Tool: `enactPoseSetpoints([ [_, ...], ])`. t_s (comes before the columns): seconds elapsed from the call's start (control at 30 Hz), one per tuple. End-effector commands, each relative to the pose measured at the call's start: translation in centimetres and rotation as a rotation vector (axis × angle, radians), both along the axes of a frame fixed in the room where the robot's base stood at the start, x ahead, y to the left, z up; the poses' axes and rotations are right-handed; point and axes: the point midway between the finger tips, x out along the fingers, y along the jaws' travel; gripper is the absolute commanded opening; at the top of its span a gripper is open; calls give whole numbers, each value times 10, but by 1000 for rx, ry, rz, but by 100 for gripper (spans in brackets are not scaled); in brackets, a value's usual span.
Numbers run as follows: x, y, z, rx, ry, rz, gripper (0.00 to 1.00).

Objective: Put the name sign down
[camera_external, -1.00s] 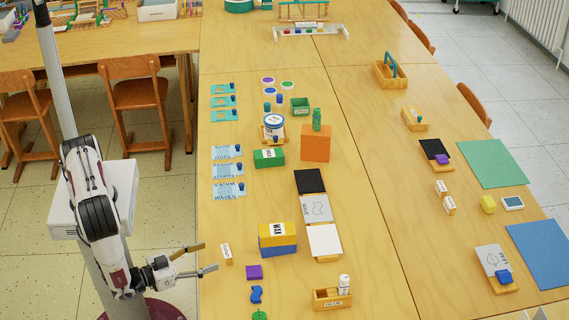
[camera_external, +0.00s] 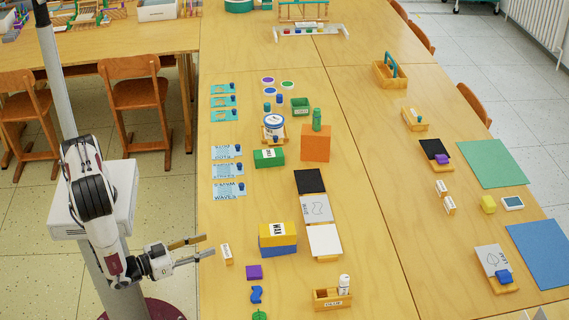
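A small white sign with dark lettering and a wooden edge (camera_external: 227,254) stands on the table near its left edge; I take it to be the name sign, but its lettering is too small to read. My gripper (camera_external: 210,245) is just left of this sign, pointing right, with its two fingers apart and nothing between them. A gap shows between the fingertips and the sign. Two similar small white signs (camera_external: 441,188) (camera_external: 449,205) stand on the right part of the table.
A yellow block labelled WAX (camera_external: 278,233) sits on a blue block (camera_external: 278,250) right of the sign. A purple block (camera_external: 254,272) and a blue curved piece (camera_external: 257,294) lie in front. A wooden box (camera_external: 332,300) is further right. Bare table lies behind the sign.

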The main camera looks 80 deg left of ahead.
Motion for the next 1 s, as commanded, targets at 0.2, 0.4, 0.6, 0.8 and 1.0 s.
enactPoseSetpoints([
  [0.2, 0, 0, 38, -4, -2, 0, 36],
  [0.4, 0, 0, 62, -3, -1, 0, 36],
  [0.6, 11, -4, 71, -11, 8, -21, 36],
  [0.8, 36, -16, 66, -40, 30, -87, 36],
  [1.0, 67, -32, 61, -75, 52, -175, 36],
])
